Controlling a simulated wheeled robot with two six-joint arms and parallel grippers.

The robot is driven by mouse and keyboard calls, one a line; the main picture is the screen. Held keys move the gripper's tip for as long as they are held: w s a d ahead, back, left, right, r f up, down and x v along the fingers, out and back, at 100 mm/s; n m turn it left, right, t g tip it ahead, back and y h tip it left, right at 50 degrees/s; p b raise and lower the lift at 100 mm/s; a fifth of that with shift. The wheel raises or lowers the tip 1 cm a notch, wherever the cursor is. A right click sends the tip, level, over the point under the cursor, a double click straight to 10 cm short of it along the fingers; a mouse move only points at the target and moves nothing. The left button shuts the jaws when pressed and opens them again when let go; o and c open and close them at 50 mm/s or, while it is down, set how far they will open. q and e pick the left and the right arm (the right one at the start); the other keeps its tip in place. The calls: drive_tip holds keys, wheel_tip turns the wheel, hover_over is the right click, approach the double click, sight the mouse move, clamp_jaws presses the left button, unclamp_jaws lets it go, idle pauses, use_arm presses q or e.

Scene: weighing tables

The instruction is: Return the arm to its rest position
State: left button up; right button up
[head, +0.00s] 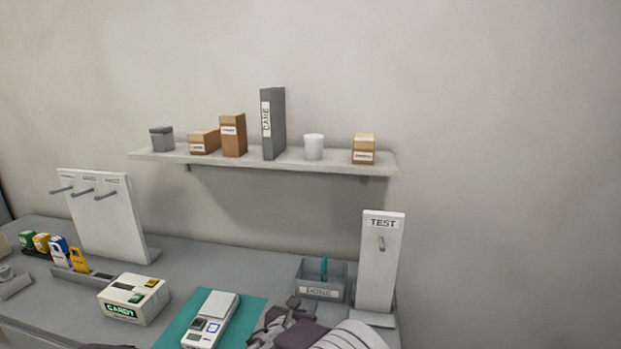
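My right arm comes in at the bottom edge, right of centre. Its gripper (283,322) is over the right part of the teal mat (254,305), to the right of a small white device with a screen (211,318). The fingers are small and partly hidden by the wrist, so I cannot tell whether they are open or shut. I see nothing clearly held in them. My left gripper is not in view; only a dark sliver shows at the bottom edge, lower left.
Behind my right gripper stand a grey labelled bin (321,288) and a white TEST stand with a peg (379,270). A white CARDY box (134,299) is left of the mat. A pegboard (106,218) stands further left. A wall shelf (275,163) holds boxes, a binder and a cup.

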drive_tip(key=w+d+r+m+g+h, duration=0.15)
drive_tip(key=d+r+m+h, duration=0.35)
drive_tip(key=d, duration=0.8)
drive_tip(key=s+d+r+m+g+y, duration=0.15)
drive_tip(key=s+d, duration=0.25)
drive_tip(key=d, duration=0.4)
drive_tip(key=s+d+f+m+g+y, duration=0.1)
drive_tip(key=s+d+f+m+g, duration=0.3)
drive_tip(key=s+m, duration=0.3)
drive_tip(key=s+d+f+m+g+y, duration=0.1)
drive_tip(key=s+d+f+m+g, duration=0.3)
drive_tip(key=s, duration=0.6)
drive_tip(key=s+a+f+m+y, duration=0.5)
drive_tip(key=s+a+m, duration=0.4)
drive_tip(key=m, duration=0.6)
drive_tip(key=shift+a+g+y, duration=0.25)
drive_tip(key=shift+g+y, duration=0.05)
drive_tip(key=shift+y, duration=0.15)
